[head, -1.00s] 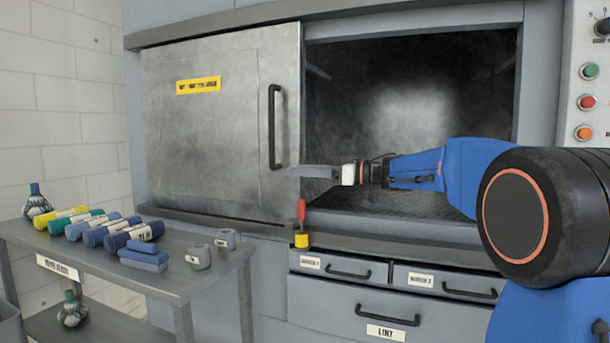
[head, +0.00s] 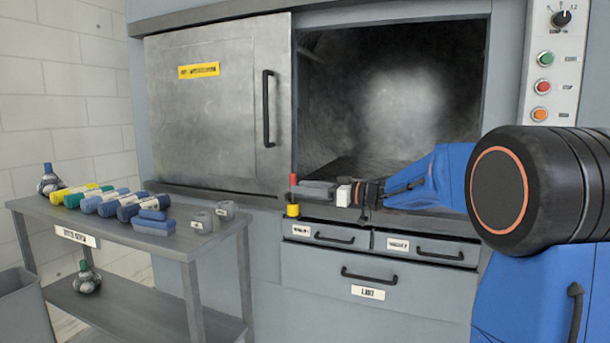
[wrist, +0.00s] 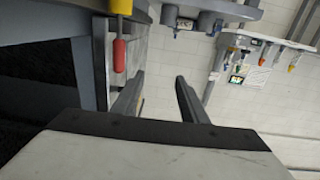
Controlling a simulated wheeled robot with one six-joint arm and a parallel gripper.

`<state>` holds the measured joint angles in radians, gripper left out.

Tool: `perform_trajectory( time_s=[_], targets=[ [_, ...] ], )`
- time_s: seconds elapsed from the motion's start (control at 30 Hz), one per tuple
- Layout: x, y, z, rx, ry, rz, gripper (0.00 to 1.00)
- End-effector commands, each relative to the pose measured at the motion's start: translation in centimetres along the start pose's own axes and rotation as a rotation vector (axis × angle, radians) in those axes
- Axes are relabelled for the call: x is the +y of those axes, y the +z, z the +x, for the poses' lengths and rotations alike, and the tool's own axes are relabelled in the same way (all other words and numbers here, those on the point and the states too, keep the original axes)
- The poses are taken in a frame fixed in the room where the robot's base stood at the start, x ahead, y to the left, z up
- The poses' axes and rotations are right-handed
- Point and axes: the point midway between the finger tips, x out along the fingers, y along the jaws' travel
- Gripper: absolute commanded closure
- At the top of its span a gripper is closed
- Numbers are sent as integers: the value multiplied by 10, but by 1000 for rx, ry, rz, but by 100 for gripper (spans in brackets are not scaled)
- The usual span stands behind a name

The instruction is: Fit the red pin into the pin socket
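The red pin (head: 293,181) stands upright at the front of the washer, below the opening's left edge. A yellow piece (head: 293,210) sits directly under it, and I cannot tell whether this is the pin socket. In the wrist view the red pin (wrist: 119,56) and the yellow piece (wrist: 120,6) appear inverted at upper left, with a thin grey stem between them. My gripper (head: 303,188) is level with the pin, just to its right in the head view. Its fingers (wrist: 160,77) are apart and empty, and the pin is outside them.
A grey trolley (head: 166,246) at left holds several coloured rolls, blue blocks (head: 154,222) and grey pieces (head: 202,222). The steel door (head: 215,130) has a black handle (head: 268,108). Drawers (head: 329,236) lie below the open chamber (head: 395,100). A grey bin (head: 28,305) stands lower left.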

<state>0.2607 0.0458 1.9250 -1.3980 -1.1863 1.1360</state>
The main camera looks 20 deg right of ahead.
Motion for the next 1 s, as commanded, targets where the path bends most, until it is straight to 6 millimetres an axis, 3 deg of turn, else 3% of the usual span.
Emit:
perform_trajectory(
  time_s=[0.2,0.5,1.0],
  targets=[
    [7,37,1,-2,37,4,61],
    [14,74,2,-1,79,2,61],
    [16,84,2,-1,92,0,61]
  ],
)
